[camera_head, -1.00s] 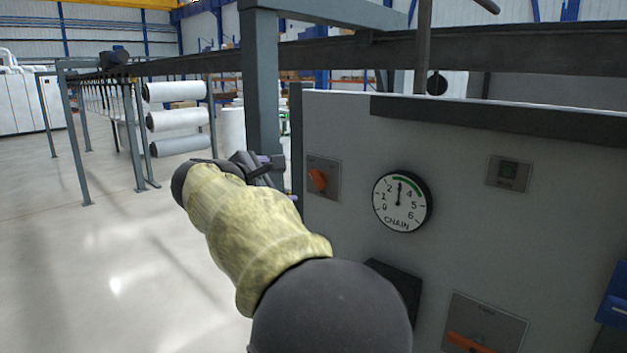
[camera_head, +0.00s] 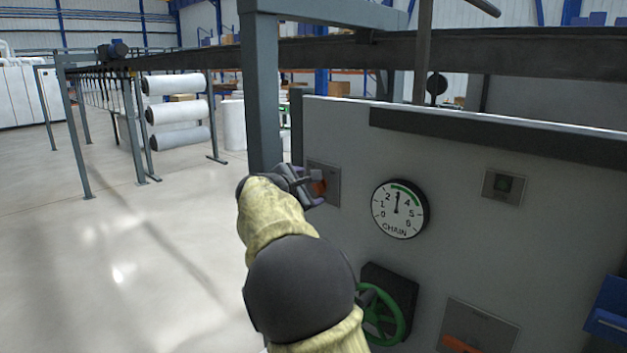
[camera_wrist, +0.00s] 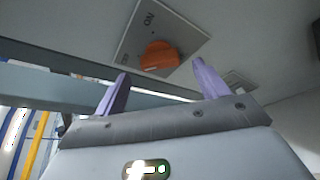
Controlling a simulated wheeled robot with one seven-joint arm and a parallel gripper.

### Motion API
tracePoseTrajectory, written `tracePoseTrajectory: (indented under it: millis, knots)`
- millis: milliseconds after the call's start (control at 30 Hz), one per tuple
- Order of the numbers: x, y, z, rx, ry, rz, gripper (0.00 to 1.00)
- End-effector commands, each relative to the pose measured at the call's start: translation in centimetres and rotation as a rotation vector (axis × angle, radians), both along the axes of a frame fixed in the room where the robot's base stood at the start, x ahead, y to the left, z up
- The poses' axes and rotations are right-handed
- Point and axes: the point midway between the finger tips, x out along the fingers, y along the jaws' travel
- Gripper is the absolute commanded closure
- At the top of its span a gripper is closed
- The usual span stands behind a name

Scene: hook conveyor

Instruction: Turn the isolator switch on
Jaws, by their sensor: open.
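The isolator switch is an orange rotary knob (camera_head: 318,187) on a grey plate at the upper left of the control panel, partly hidden by my gripper in the head view. In the wrist view the orange knob (camera_wrist: 159,55) sits on its plate (camera_wrist: 185,38), which bears an ON mark and a second mark that looks like OFF. My gripper (camera_wrist: 160,72) is open, with its two purple fingers apart and the knob showing between and just beyond their tips. In the head view my gripper (camera_head: 313,186) is close to the plate. I cannot tell whether it touches the knob.
A grey post (camera_head: 262,90) stands just left of the panel. Open floor (camera_head: 120,260) lies to the left.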

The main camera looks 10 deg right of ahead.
Motion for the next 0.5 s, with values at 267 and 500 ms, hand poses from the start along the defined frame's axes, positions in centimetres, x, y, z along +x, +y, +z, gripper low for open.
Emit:
tracePoseTrajectory:
  millis: [267,500]
  knots:
    - [2.8,-2.2,-0.8,-0.001,0.000,-0.001,0.27]
    - [3.1,-2.4,-1.1,0.001,-0.001,0.000,0.27]
